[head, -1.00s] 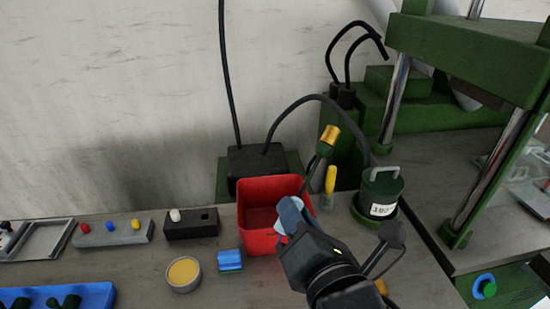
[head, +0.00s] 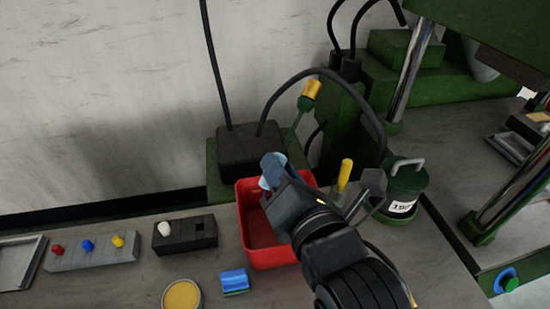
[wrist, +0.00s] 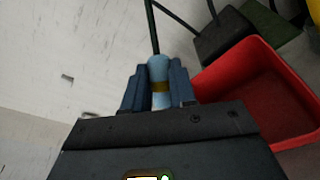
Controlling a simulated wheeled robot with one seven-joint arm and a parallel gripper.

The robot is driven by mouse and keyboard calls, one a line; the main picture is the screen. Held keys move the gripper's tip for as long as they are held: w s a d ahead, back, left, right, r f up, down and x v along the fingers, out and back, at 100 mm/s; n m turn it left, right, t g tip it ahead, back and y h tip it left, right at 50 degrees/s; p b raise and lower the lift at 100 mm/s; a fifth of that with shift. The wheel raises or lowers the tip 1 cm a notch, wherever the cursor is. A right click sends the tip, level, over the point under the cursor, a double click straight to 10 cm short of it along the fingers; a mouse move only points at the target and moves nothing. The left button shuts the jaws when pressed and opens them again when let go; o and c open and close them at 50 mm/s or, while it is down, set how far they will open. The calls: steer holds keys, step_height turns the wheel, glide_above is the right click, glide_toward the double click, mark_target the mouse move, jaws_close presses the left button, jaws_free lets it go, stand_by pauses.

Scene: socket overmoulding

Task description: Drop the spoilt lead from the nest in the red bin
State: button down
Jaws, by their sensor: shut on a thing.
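My gripper (head: 268,172) has blue fingers shut on a pale blue lead end (wrist: 159,72) with a brownish-yellow band. A sliver of the lead shows in the head view (head: 264,184), mostly hidden by the fingers. A dark green strand (wrist: 151,28) rises from it in the wrist view; I cannot tell if it is the lead's cable. The red bin (head: 268,257) stands on the bench, open at the top. In the head view my gripper overlaps the bin's opening near its back. In the wrist view the bin (wrist: 270,92) lies right of the fingers. The nest cannot be made out.
A black box (head: 250,148) with cables stands behind the bin. A green canister (head: 405,185) and a yellow-handled tool (head: 344,175) stand to its right. Left are a blue block (head: 235,280), a round yellow-filled tin (head: 182,294) and a black block (head: 186,235). A green press stands far right.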

step_height(320, 180, down, 13)
steer(key=b, duration=0.9)
steer(key=shift+s+r+b, duration=0.15)
steer(key=shift+r+b, duration=0.05)
steer(key=shift+b, duration=0.1)
steer(key=c, duration=0.9)
jaws_free()
steer(key=shift+c, duration=0.2)
steer(key=shift+d, duration=0.1)
steer(key=shift+o, duration=0.5)
step_height(320, 180, up, 3)
steer(key=p, duration=0.2)
steer(key=shift+p, duration=0.35)
step_height(320, 180, up, 8)
steer(key=p, duration=0.6)
steer(key=shift+f, duration=0.15)
